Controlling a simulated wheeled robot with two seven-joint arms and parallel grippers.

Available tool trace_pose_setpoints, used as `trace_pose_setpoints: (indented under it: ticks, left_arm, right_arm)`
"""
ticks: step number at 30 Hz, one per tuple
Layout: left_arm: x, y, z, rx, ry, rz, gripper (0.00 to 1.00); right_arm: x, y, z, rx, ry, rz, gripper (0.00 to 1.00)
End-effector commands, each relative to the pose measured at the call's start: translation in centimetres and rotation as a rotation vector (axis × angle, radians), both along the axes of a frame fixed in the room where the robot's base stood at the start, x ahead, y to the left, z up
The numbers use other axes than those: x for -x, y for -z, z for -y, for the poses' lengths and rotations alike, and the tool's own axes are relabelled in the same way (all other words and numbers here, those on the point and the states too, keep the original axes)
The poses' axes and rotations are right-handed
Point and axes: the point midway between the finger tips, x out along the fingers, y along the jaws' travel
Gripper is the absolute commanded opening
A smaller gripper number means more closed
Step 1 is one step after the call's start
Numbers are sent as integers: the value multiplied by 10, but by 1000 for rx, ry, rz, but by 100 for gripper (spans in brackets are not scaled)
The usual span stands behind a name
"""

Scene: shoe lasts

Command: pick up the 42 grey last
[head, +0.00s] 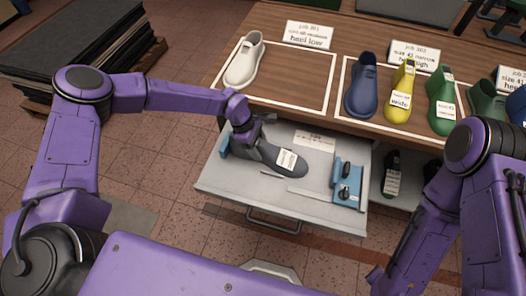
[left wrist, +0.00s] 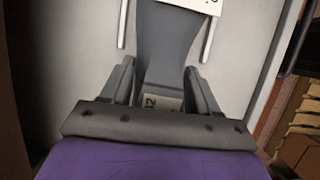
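The grey last (head: 275,158) lies in the open drawer, toe to the right, with a white label on its upper side. My left gripper (head: 244,122) is over its heel end at the left. In the left wrist view my left gripper's fingers (left wrist: 160,85) stand on either side of the narrow part of the grey last (left wrist: 165,40), where a small "42" tag shows. Whether the fingers press on it cannot be told. My right arm (head: 475,190) is at the right; its fingertips cannot be made out.
The drawer (head: 225,180) also holds a blue holder (head: 347,185) and a white card (head: 314,139). The bench above carries a white last (head: 244,60), a blue last (head: 361,88), a yellow last (head: 400,95) and green ones. A dark last (head: 392,175) stands right of the drawer.

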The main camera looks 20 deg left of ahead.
Motion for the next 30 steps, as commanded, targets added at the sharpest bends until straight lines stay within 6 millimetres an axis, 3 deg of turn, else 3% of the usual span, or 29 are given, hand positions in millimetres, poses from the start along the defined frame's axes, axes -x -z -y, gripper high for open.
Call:
trace_pose_setpoints:
  ticks: [11,19,26,30]
  left_arm:
    - [0,-2,1,2,1,0,0]
    - [2,-35,1,5,2,3,0]
    - [44,-83,6,5,4,6,0]
    - [84,-103,10,5,4,4,0]
  right_arm:
    - [0,1,0,0,0,0,43]
    - [0,10,0,0,0,0,43]
    - [0,27,0,0,0,0,43]
    - [0,39,0,0,0,0,43]
